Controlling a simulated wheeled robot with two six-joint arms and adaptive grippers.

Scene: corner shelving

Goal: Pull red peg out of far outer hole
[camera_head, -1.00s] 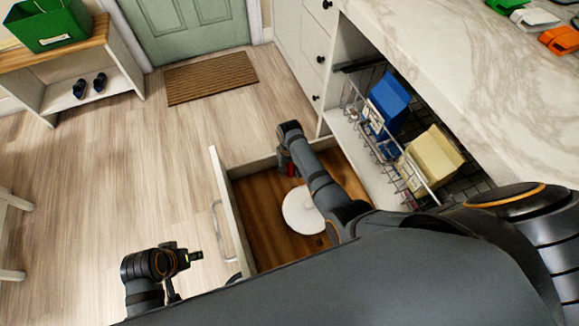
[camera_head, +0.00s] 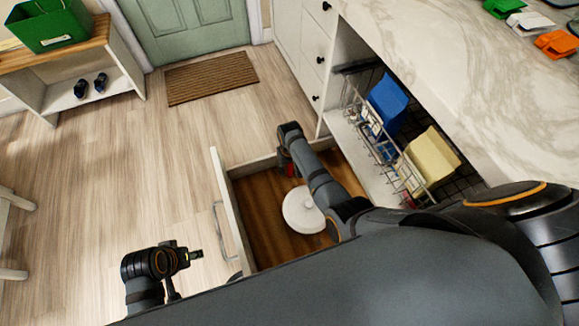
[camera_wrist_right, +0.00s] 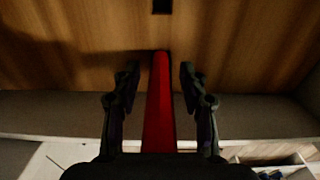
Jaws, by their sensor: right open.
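The red peg (camera_wrist_right: 160,105) is a long slim bar in the right wrist view. Its far end meets the wooden drawer floor (camera_wrist_right: 90,65); whether it sits in a hole there cannot be told. My right gripper (camera_wrist_right: 158,80) is open, with one finger on each side of the peg and a gap to both. In the head view a small red part of the peg (camera_head: 291,170) shows beside my right gripper, the rest hidden by my arm. A dark square hole (camera_wrist_right: 162,6) is bare in the floor farther on. My left gripper (camera_head: 192,254) is outside the drawer, its jaws unclear.
A round white piece (camera_head: 303,211) is in the open drawer (camera_head: 222,190), close to my right arm. Drawer walls surround the right gripper. A wire rack (camera_head: 375,140) with a blue block (camera_head: 387,102) and a cream block (camera_head: 430,160) is to the right. The floor at left is clear.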

